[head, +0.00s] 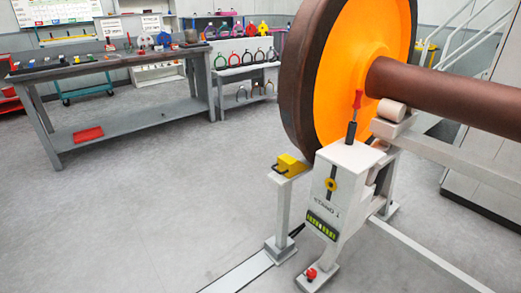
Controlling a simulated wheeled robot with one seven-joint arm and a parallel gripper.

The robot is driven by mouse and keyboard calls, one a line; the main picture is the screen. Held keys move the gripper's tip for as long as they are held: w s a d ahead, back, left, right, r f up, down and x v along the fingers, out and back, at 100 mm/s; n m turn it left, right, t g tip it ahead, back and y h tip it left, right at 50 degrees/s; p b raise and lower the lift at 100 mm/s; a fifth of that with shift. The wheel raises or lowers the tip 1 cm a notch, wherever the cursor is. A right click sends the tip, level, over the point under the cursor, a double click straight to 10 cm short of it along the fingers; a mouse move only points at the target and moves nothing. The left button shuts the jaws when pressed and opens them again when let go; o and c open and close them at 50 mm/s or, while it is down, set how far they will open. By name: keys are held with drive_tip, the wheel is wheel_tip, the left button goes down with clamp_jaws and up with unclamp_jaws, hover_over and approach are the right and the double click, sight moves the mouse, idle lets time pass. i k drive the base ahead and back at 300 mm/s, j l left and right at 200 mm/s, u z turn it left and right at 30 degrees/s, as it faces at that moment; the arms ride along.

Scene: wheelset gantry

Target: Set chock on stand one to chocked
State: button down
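A yellow chock (291,164) with a dark handle sits on top of a slim pale post, just left of the wheel's lower edge. I cannot tell if it touches the wheel. Beside it on the right is a pale stand (347,160) with a yellow-and-black symbol, small unreadable lettering and a green striped panel on its front. A lever (355,115) with a red grip and dark shaft rises from the stand's top, about upright. A wheel (350,60) with an orange face and brown rim stands behind, on a brown axle (440,90). My gripper is not in view.
A red knob (311,273) sits at the stand's foot. Pale rails run along the floor. A grey workbench (125,65) with small tools stands at the back left, a rack (243,70) of shackle-like items beside it. The floor at left and front is clear.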

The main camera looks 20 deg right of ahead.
sight(288, 166)
drive_tip(key=i+j, duration=0.1)
drive_tip(key=i, duration=0.45)
drive_tip(key=i+j, duration=0.15)
drive_tip(key=i, duration=0.4)
drive_tip(key=i+j, duration=0.1)
drive_tip(key=i, duration=0.45)
drive_tip(key=j+u, duration=0.05)
